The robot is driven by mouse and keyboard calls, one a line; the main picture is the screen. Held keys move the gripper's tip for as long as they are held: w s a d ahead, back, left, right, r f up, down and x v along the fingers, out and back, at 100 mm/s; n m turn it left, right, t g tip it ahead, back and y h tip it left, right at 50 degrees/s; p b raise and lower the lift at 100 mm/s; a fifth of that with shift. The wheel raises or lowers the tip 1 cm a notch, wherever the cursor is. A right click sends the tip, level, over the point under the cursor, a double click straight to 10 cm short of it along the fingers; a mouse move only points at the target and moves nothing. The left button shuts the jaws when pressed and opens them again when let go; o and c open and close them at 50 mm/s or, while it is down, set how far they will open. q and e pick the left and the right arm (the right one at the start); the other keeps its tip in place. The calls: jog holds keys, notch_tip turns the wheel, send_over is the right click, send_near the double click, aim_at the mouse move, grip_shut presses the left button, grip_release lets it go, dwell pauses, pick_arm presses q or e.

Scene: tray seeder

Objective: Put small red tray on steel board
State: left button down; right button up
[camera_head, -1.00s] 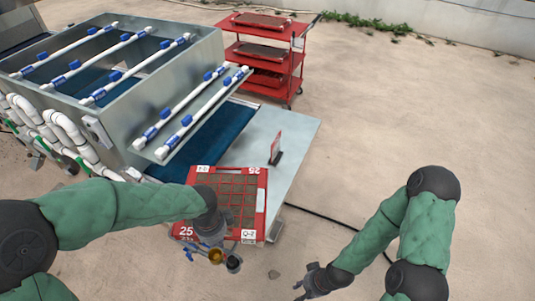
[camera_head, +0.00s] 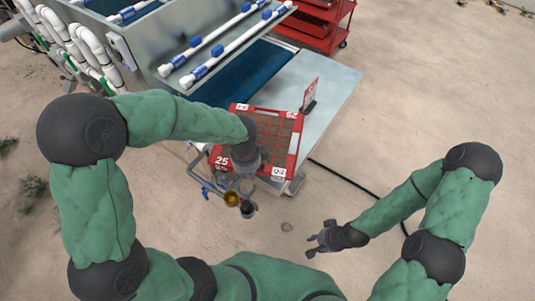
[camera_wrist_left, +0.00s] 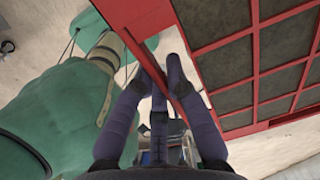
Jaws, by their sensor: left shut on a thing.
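The small red tray (camera_head: 296,142), a red frame with dark cells in a grid and white labels, is at the near end of the steel board (camera_head: 336,90) in the head view. Whether it rests on the board or hangs just above it is hard to tell. My left gripper (camera_wrist_left: 158,72) is shut on the tray's red rim, seen in the left wrist view, where the tray's grid (camera_wrist_left: 256,60) fills the right side. In the head view my left wrist covers the tray's near left part. My right gripper (camera_head: 312,246) is open and empty, right of the tray.
The grey seeder machine (camera_head: 150,50) with white pipes is at upper left, above a blue belt (camera_head: 245,72). A red cart (camera_head: 318,28) stands behind.

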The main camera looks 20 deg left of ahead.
pick_arm(q)
jog(key=w, duration=0.1)
jog(key=w+f, duration=0.1)
jog(key=w, duration=0.1)
jog(key=w+f+b, duration=0.1)
jog(key=w, duration=0.1)
jog(key=shift+d+f, duration=0.15)
jog(key=shift+d, duration=0.25)
jog(key=w+f, duration=0.1)
jog(key=w+f+b, duration=0.1)
jog(key=w+f, duration=0.2)
jog(key=f, duration=0.1)
jog(key=shift+w+d+f+b, duration=0.2)
jog(key=shift+w+d+b, duration=0.1)
jog(key=shift+d, duration=0.05)
jog(key=shift+w+f, duration=0.1)
jog(key=shift+f, duration=0.25)
notch_tip(320, 180, down, 3)
jog(key=shift+r+b, duration=0.15)
jog(key=shift+b, duration=0.6)
jog(key=c, duration=1.7)
grip_release()
jog(key=o, duration=0.4)
